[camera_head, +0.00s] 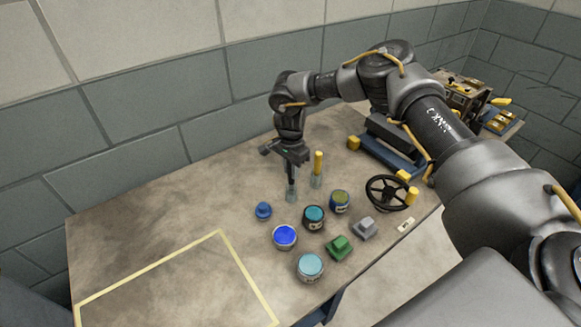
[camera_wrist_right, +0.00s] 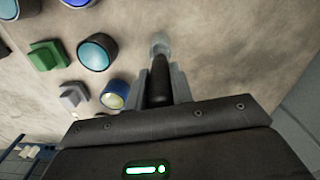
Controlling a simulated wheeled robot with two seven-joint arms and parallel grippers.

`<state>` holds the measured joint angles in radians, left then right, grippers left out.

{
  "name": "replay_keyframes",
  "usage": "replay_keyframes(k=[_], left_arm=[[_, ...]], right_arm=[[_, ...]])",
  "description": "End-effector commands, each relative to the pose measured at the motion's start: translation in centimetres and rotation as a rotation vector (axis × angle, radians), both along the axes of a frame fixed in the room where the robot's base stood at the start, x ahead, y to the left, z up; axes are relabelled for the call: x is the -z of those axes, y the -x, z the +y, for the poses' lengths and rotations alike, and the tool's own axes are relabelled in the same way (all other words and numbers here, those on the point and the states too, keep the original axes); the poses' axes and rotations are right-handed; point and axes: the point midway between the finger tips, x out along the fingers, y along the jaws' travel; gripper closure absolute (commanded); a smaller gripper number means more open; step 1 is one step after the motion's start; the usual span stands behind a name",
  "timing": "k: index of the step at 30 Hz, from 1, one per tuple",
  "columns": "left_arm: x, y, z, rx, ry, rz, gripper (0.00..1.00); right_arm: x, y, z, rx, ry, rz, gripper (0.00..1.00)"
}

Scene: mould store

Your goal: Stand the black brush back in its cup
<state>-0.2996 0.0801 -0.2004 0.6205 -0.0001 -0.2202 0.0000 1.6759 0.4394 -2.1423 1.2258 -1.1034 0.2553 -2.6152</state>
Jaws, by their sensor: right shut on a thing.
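My right gripper (camera_head: 291,167) is above the back middle of the table, pointing down. It is shut on the black brush (camera_wrist_right: 158,82), whose dark handle shows between the two fingers in the wrist view. In the head view the dark shape runs straight down from the jaws to a clear cup (camera_head: 291,194). A pale, glassy shape, which looks like this cup (camera_wrist_right: 160,43), lies beyond the fingers in the wrist view. I cannot tell whether the brush's lower end is inside the cup or just above it. My left gripper is not in view.
Close right, a second clear cup (camera_head: 315,182) holds a yellow-handled brush (camera_head: 318,162). In front stand several paint pots (camera_head: 285,237), a blue knob (camera_head: 263,210), a green block (camera_head: 339,247) and a grey block (camera_head: 364,229). A black handwheel (camera_head: 387,192) lies right. The taped area (camera_head: 155,266) is empty.

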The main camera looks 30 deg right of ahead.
Motion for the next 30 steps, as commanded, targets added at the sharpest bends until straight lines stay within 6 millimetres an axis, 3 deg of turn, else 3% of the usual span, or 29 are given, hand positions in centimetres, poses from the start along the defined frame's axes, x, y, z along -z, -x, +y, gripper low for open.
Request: replay_keyframes(k=[10,11,16,25,30], left_arm=[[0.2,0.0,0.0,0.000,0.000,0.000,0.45],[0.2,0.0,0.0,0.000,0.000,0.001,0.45],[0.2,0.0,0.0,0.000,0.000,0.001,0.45],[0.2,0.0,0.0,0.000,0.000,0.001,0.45],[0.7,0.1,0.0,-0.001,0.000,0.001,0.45]], right_arm=[[0.3,0.0,0.0,0.000,0.000,-0.001,1.00],[0.3,0.0,0.0,0.000,0.000,-0.001,0.75],[0.3,0.0,0.0,0.000,0.000,0.000,0.52],[0.2,0.0,0.0,0.000,0.000,-0.001,0.52],[-1.7,-0.1,0.1,-0.001,-0.001,-0.003,0.52]])
